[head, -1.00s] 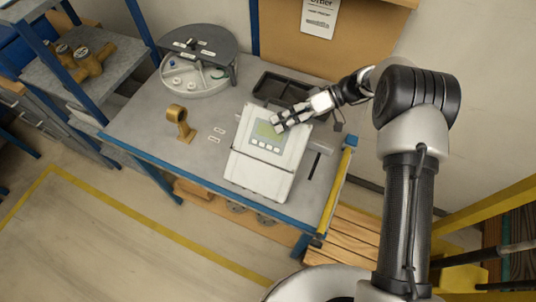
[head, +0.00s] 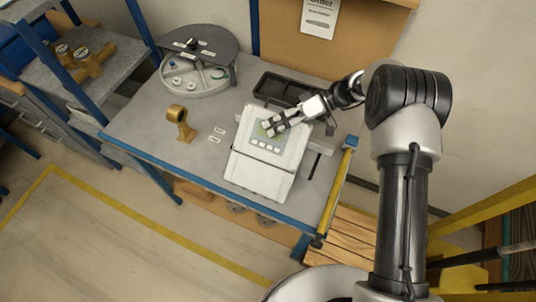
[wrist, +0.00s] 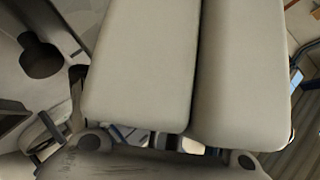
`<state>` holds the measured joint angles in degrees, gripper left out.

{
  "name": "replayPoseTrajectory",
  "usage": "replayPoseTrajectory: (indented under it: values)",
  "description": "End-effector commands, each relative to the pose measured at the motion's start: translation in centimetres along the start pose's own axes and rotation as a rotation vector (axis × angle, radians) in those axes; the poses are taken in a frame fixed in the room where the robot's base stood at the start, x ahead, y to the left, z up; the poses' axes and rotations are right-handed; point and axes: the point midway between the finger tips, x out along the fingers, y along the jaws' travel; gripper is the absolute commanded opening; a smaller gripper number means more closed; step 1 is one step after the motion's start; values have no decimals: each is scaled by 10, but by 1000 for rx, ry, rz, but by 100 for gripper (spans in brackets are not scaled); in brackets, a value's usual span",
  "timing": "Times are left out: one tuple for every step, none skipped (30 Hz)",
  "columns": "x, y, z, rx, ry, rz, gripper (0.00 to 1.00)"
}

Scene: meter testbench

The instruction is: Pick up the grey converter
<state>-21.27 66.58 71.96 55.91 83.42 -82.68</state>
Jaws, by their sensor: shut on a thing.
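The grey converter (head: 262,172) is a pale box with a small display and a row of buttons. It lies on the bench near its right front part. My gripper (head: 268,129) reaches in from the right over the display end of the converter and is shut on it. In the wrist view, the two pale finger pads (wrist: 195,75) lie close together with a thin dark gap between them. They fill the middle of that view and hide the place where they hold the converter.
A dark open tray (head: 282,88) sits just behind the converter. A brass fitting (head: 180,122) stands to its left, with a round grey container (head: 203,80) and its dark lid (head: 202,42) farther back. A yellow bar (head: 336,190) runs along the bench's right edge.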

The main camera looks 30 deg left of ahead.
Motion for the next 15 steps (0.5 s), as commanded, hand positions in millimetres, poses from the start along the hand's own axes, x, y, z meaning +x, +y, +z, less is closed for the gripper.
replayPoseTrajectory:
  values:
    - [0, 0, 0, 0, 0, 0, 35]
    - [0, 0, 0, 0, 0, 0, 33]
    - [0, 0, 0, 0, 0, 0, 30]
    - [0, 0, 0, 0, 0, 0, 28]
    - [0, 0, 0, 0, 0, 0, 26]
    - [0, 0, 0, 0, 0, 0, 24]
    - [0, 0, 0, 0, 0, 0, 22]
    - [0, 0, 0, 0, 0, 0, 20]
    - [0, 0, 0, 0, 0, 0, 17]
    - [0, 0, 0, 0, 0, 0, 15]
    - [0, 0, 0, 0, 0, 0, 13]
    - [0, 0, 0, 0, 0, 0, 10]
    - [0, 0, 0, 0, 0, 0, 8]
    - [0, 0, 0, 0, 0, 0, 6]
    - [0, 0, 0, 0, 0, 0, 4]
